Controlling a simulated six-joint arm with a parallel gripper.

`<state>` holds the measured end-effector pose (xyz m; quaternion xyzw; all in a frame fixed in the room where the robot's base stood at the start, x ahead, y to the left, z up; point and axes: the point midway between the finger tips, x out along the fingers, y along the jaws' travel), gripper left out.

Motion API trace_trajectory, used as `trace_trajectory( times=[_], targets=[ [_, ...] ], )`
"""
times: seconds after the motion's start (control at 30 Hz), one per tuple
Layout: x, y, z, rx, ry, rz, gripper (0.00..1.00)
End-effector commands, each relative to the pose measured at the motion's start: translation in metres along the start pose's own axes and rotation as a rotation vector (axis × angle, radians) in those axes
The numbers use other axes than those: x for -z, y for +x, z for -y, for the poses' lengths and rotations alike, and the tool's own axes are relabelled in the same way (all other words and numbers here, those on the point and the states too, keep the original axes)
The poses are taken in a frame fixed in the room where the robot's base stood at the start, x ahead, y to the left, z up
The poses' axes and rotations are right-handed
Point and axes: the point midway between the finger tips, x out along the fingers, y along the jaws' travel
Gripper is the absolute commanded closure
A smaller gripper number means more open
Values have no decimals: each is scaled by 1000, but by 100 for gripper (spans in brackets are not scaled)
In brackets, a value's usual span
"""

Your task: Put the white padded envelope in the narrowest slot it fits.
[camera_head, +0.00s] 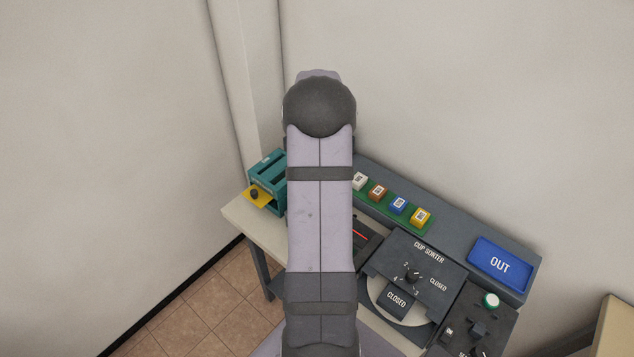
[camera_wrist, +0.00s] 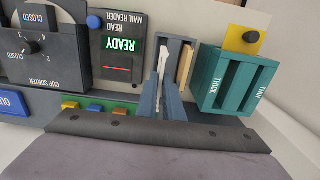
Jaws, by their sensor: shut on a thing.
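My gripper (camera_wrist: 170,88) shows in the wrist view with its two blue-grey fingers close together, shut on the white padded envelope (camera_wrist: 163,60). The envelope is seen edge-on, as a thin white strip at the fingertips, in front of or inside a grey holder; I cannot tell whether it touches the holder. The teal slot box (camera_wrist: 226,85) stands to the right of the fingers, with openings labelled THICK and THIN. It also shows in the head view (camera_head: 268,180), left of my arm. In the head view my arm hides the gripper and envelope.
The grey holder (camera_wrist: 175,42) also has a tan envelope (camera_wrist: 186,65) in it. A yellow tab with a black knob (camera_wrist: 247,39) is on the teal box. The mail reader (camera_wrist: 118,52) reads READY.

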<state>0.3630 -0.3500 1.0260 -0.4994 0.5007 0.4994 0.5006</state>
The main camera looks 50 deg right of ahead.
Motion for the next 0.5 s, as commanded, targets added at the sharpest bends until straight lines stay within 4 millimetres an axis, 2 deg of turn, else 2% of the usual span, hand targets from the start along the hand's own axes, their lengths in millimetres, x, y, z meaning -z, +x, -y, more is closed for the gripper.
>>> trace_trajectory(
  times=[0.27,0.5],
  targets=[
    [0,12,0,0,-2,0,100],
    [0,31,0,0,-3,0,100]
  ],
)
